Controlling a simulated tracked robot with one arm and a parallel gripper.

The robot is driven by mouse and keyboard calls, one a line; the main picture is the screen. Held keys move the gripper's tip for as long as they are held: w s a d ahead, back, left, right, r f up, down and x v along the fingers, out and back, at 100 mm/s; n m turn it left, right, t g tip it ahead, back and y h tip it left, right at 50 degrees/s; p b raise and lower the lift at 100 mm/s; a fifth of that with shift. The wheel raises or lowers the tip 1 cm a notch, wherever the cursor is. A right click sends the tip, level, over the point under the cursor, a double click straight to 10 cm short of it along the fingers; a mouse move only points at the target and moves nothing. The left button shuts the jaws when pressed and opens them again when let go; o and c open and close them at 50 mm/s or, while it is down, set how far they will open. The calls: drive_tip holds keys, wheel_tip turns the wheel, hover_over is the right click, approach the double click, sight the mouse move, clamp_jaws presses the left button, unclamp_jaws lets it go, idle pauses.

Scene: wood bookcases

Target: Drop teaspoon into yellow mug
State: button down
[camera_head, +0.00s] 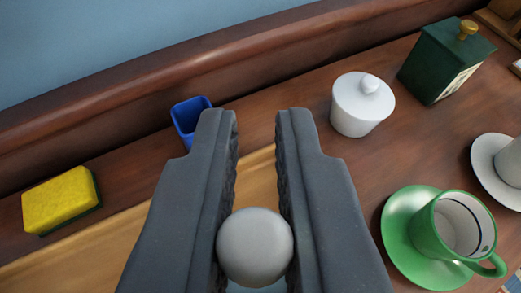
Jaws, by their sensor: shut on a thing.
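My gripper (257,135) points forward over the wooden surface, its two dark fingers apart at the tips. It is shut on a smooth grey rounded thing (255,247), which looks like the teaspoon seen end-on. Only this rounded part shows between the fingers; the rest is hidden, so its tilt cannot be told. No yellow mug is in view. A green mug (460,228) stands on a green saucer (405,240) at the lower right, to the right of my gripper.
A yellow sponge (58,200) lies at left. A small blue container (188,118) stands behind the left finger. A white lidded pot (361,108) and green box (440,60) stand at back right. A white cup (510,160) on a saucer (485,160) is at the right edge.

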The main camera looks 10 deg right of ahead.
wheel_tip(320, 180, down, 8)
drive_tip(key=b, duration=0.2)
drive_tip(key=shift+f, duration=0.15)
idle(0.4)
drive_tip(key=c, duration=1.4)
unclamp_jaws()
drive_tip(key=s+b, duration=0.1)
drive_tip(key=s, duration=0.2)
drive_tip(key=s+a+b, duration=0.1)
drive_tip(key=s, duration=0.5)
drive_tip(key=shift+s+a+b, duration=0.1)
drive_tip(key=shift+a+b, duration=0.1)
drive_tip(key=shift+b, duration=0.2)
